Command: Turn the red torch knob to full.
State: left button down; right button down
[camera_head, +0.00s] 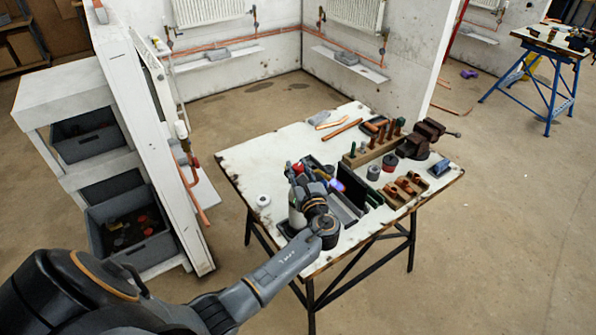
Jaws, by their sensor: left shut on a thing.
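My left arm reaches in from the lower left to the white worktable (270,150). My left gripper (301,178) is over the table's near left part, beside the tool tray. A pale upright cylinder (297,214), which looks like the torch's body, stands just under and beside the gripper. The gripper is shut at the top of the torch, where the knob would be. My right gripper is not in view.
The grey tool tray (346,208) is close on the gripper's right. Beyond it are a wooden block of copper fittings (402,188) and a vise (424,138). A white roll (263,200) lies at the left edge. A shelf with grey bins (135,235) stands left.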

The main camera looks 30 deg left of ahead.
pick_arm(q)
jog(key=shift+n+g+y+b, duration=0.7)
jog(key=shift+n+g+y, duration=0.35)
jog(key=shift+g, duration=0.35)
jog(key=c, duration=1)
grip_release()
jog(key=v, duration=1.2)
jog(key=shift+w+d, duration=0.1)
jog(key=shift+n, duration=0.25)
